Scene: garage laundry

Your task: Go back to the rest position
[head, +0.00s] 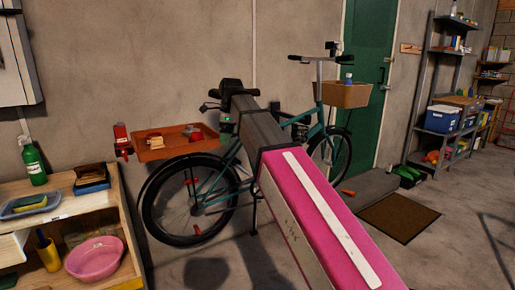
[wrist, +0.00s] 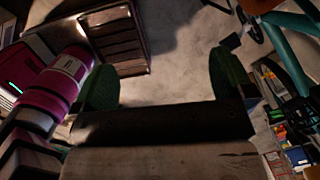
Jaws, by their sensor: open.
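My gripper (wrist: 165,78) shows in the wrist view with its two green finger pads wide apart. Only bare concrete floor shows between them, and it holds nothing. In the head view my pink and black arm stretches from the lower right up to the middle, in front of a teal bicycle (head: 213,198). The arm hides the bicycle's middle. I cannot make out the gripper's fingers in the head view.
An orange tray (head: 165,153) with small items is by the wall at left. A wooden bench (head: 125,215) stands at lower left, holding a green bottle (head: 34,163) and a pink basin (head: 94,262). A brown mat (head: 399,218) lies on open floor at right, near shelves (head: 419,100).

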